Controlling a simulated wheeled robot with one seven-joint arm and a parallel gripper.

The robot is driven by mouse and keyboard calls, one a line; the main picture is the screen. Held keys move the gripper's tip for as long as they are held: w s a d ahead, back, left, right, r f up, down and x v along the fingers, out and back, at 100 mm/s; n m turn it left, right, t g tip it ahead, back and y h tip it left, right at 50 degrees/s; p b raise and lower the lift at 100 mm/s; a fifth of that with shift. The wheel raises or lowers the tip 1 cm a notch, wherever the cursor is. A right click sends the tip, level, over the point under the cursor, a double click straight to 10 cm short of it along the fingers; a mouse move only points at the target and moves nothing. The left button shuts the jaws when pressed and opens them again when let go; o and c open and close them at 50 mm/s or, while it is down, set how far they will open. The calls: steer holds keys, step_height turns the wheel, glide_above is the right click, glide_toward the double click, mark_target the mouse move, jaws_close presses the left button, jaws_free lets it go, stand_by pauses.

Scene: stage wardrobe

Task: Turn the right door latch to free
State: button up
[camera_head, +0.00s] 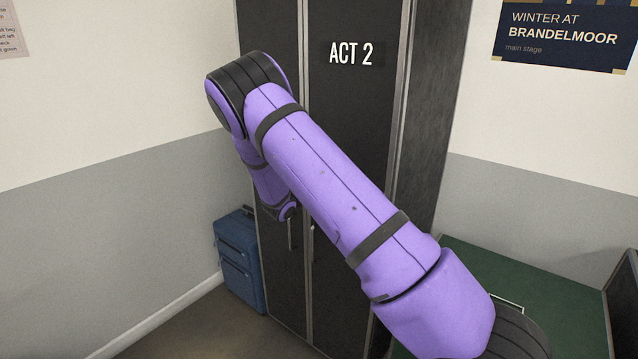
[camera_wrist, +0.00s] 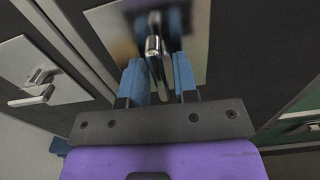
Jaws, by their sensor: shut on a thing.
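The right door latch (camera_wrist: 154,46) shows in the wrist view as a shiny metal lever on a square, mirror-like plate (camera_wrist: 197,22). Its lever runs down the picture from its pivot, between the blue fingers of my gripper (camera_wrist: 159,68). My gripper is shut on this lever, one finger on each side. The left latch (camera_wrist: 36,94) sits on its own pale plate, its lever lying sideways. In the head view my arm hides the gripper and the latches. The right door (camera_head: 350,120) of the dark wardrobe, marked ACT 2, looks closed.
The left door (camera_head: 271,40) stands beside it, with vertical pull handles (camera_head: 290,234) low on the doors. A blue suitcase (camera_head: 238,262) stands on the floor left of the wardrobe. A green surface (camera_head: 485,270) lies to the right. Some floor (camera_head: 200,335) is clear in front.

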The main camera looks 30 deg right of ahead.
steer(key=shift+n, duration=0.4)
steer(key=o, duration=0.6)
steer(key=shift+o, duration=0.2)
steer(key=v, duration=1)
steer(key=shift+a, duration=0.35)
steer(key=shift+s, duration=0.1)
steer(key=shift+r, duration=0.1)
